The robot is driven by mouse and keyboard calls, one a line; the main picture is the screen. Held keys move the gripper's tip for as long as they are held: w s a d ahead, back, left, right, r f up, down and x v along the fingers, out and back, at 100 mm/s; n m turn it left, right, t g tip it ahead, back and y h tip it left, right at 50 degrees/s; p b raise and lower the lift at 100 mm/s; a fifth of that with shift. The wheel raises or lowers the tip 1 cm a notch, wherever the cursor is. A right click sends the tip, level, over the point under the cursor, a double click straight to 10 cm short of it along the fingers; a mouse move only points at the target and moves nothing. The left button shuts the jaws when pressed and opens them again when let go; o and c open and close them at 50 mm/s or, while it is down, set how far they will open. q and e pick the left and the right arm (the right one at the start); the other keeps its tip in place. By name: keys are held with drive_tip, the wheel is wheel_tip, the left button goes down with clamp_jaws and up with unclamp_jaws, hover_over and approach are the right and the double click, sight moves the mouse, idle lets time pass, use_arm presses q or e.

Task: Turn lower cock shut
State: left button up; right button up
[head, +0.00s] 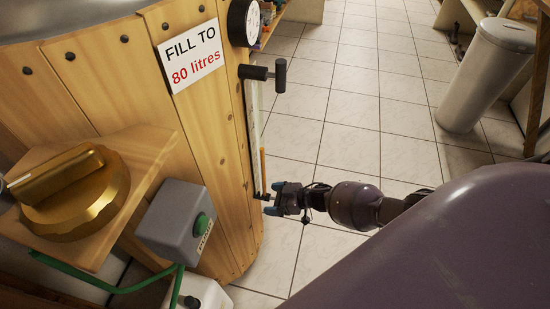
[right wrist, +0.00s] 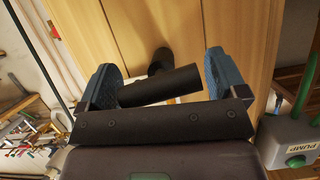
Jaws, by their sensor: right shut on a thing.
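The lower cock (right wrist: 162,86) is a black T-shaped handle on a short stem from the wooden tank wall. In the right wrist view its bar lies between the two blue fingertips of my right gripper (right wrist: 162,78), slightly tilted, its right end higher. My right gripper (head: 273,197) is shut on the bar, at the lower end of the sight gauge (head: 254,130); in the head view it mostly hides this cock. The upper cock (head: 265,73), a similar black handle, is above, free of any gripper. My left gripper is in neither view.
The wooden tank (head: 215,130) carries a "Fill to 80 litres" sign (head: 190,56) and a round dial (head: 243,22). A brass knob (head: 75,190) and a grey box with a green button (head: 176,222) are at left. A grey bin (head: 482,75) stands right. Tiled floor is clear between.

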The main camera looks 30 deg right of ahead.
drive_tip(key=shift+w+d+r+m, duration=0.1)
drive_tip(key=shift+w+d+m, duration=0.05)
drive_tip(key=shift+m, duration=0.25)
idle(0.4)
drive_tip(key=o, duration=0.6)
drive_tip(key=shift+s+d+r+g+y, duration=0.15)
drive_tip(key=shift+s+d+g+y, duration=0.05)
drive_tip(key=shift+s+g+y, duration=0.1)
drive_tip(key=p+v, duration=0.2)
drive_tip(key=v, duration=0.8)
